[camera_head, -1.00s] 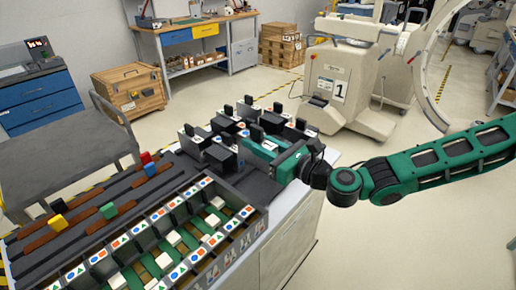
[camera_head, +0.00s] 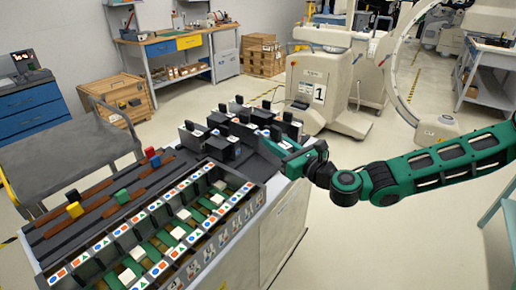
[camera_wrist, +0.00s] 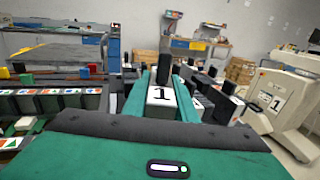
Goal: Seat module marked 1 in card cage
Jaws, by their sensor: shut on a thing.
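The module marked 1 (camera_wrist: 162,97) is a white-faced block with a black upright handle. My gripper (camera_wrist: 160,88) is shut on it, with green fingers along both sides. In the head view my gripper (camera_head: 286,148) holds it at the right end of the cart top, beside other modules; I cannot tell whether it touches the surface. The card cage (camera_head: 262,192) is a dark open frame at the front of the cart, with rows of slots, green strips, white blocks and coloured shape labels. The module's underside is hidden.
Several dark modules with upright handles (camera_head: 224,148) stand just left of my gripper. Brown rails with red, blue, green and yellow tabs (camera_head: 122,196) lie behind the cage. A grey cart (camera_head: 70,150) stands at left, and a white machine also marked 1 (camera_head: 319,93) behind.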

